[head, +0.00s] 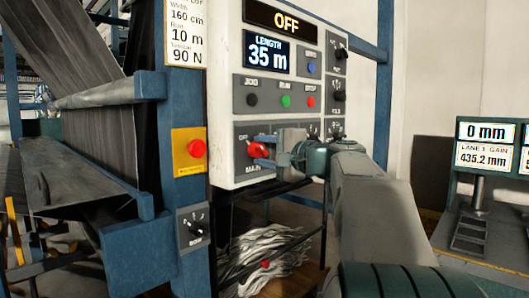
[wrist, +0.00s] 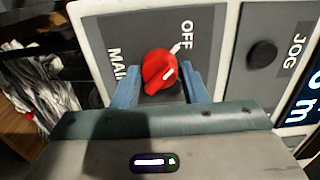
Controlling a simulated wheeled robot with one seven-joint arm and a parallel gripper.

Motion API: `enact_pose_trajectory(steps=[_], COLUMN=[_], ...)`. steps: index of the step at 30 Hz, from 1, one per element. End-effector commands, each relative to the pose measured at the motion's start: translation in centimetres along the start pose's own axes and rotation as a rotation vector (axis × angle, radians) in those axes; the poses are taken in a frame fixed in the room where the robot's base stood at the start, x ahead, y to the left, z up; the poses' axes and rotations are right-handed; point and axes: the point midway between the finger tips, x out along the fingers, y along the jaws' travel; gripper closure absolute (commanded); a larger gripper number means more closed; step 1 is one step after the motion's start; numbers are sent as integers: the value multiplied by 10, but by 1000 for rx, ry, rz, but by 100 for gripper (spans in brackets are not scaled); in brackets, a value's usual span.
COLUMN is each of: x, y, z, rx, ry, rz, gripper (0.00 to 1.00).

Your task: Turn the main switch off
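The main switch is a red rotary knob (head: 258,149) low on the white control panel (head: 222,100), marked OFF and MAIN. In the wrist view the knob (wrist: 158,72) sits between the two blue fingers of my gripper (wrist: 160,80). The fingers stand apart on either side of it, with a small gap on each side, so my gripper looks open around the knob. The white mark on the knob points up and right, toward the OFF label (wrist: 187,35). The display at the panel's top (head: 285,20) reads OFF. In the head view my gripper (head: 275,150) partly hides the switch plate.
Jog, run and stop buttons (head: 286,101) sit above the switch, and black knobs (head: 339,95) line the panel's right. A red button on a yellow plate (head: 196,148) is on the blue post at left. White scrap (head: 265,250) lies below. A display console (head: 485,160) stands at right.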

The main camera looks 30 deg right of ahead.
Motion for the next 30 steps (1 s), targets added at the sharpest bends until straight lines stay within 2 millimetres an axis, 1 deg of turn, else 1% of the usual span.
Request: enact_pose_trajectory(steps=[1, 2, 10, 14, 17, 24, 27, 30], x=[0, 0, -1, -10, -27, -83, -103, -120], y=[0, 0, 0, 0, -1, -1, -1, -1], z=[0, 0, 0, -1, 0, -1, 0, 0], rx=[0, 0, 1, 1, 0, 2, 1, 1], ry=[0, 0, 0, 3, 4, 5, 2, 2], rz=[0, 0, 0, -1, -1, -2, -1, 0], gripper=[46, 43, 43, 43, 43, 43, 43, 43])
